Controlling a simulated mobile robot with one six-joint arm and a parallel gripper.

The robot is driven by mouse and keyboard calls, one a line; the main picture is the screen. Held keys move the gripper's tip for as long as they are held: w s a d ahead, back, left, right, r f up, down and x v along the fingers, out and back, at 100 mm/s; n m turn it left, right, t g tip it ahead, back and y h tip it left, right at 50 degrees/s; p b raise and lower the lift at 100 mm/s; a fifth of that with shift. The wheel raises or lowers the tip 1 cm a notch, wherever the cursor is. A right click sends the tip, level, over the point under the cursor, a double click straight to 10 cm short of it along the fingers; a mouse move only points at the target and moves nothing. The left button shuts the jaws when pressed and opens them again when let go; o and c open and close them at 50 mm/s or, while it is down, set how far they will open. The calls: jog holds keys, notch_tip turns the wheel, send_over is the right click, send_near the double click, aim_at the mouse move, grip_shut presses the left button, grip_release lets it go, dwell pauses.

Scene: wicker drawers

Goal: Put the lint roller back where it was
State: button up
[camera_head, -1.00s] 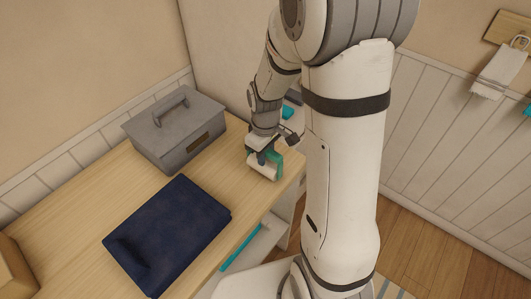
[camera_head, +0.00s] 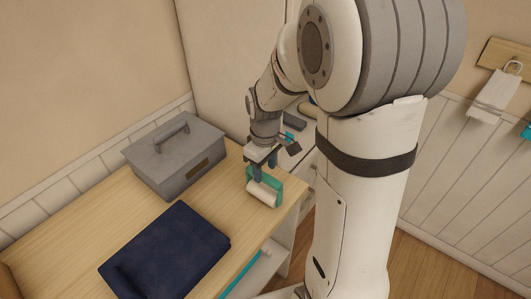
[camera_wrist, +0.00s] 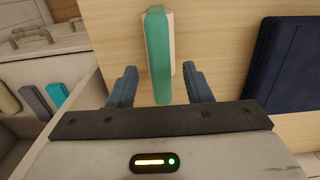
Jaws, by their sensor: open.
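The lint roller, with a teal handle and a white roll, lies on the wooden top near its right end in the head view (camera_head: 264,192). In the wrist view the lint roller (camera_wrist: 160,55) runs lengthwise just beyond and between my fingers, with its white part on the right side. My gripper (camera_head: 262,172) is above the lint roller and points down. In the wrist view my gripper (camera_wrist: 160,85) is open, with a dark finger on either side of the teal handle's near end. I see gaps between the fingers and the handle.
A grey lidded box (camera_head: 175,155) stands at the back of the top. A folded navy cloth (camera_head: 165,252) lies in front of it. In the wrist view an open drawer (camera_wrist: 88,92) holds grey and teal items. Bare wood lies around the lint roller.

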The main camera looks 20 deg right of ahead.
notch_tip(320, 180, up, 6)
jog(key=shift+f, duration=0.1)
jog(key=shift+r, duration=0.3)
jog(key=s+r+m+t, duration=0.1)
jog(key=s+r+m, duration=0.1)
jog(key=s, duration=0.5)
jog(key=s+r+m+t, duration=0.2)
jog(key=s+m, duration=0.3)
jog(key=s, duration=0.2)
jog(key=shift+r, duration=0.4)
jog(key=shift+d, duration=0.1)
jog(key=shift+c, duration=0.2)
jog(key=shift+c, duration=0.7)
